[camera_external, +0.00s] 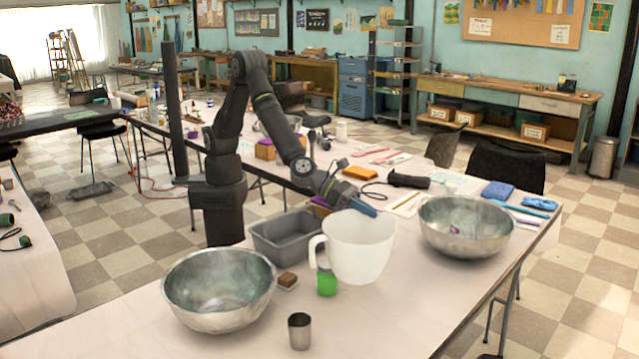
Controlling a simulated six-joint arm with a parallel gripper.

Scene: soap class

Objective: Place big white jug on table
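The big white jug (360,250) is near the middle of the table (400,325), its handle on the left and its mouth up, slightly tilted. I cannot tell whether its base touches the table. My gripper (367,209) is at the jug's back rim, its blue fingertips overlapping the rim in the picture. The jug's wall hides what lies below the tips, so whether the fingers are closed on it is unclear.
A metal bowl (220,285) stands left and another metal bowl (464,224) right. A grey bin (290,238) is behind the jug's handle. A green cup (326,284), brown block (287,281) and metal cup (299,331) are nearby. Table is clear at front right.

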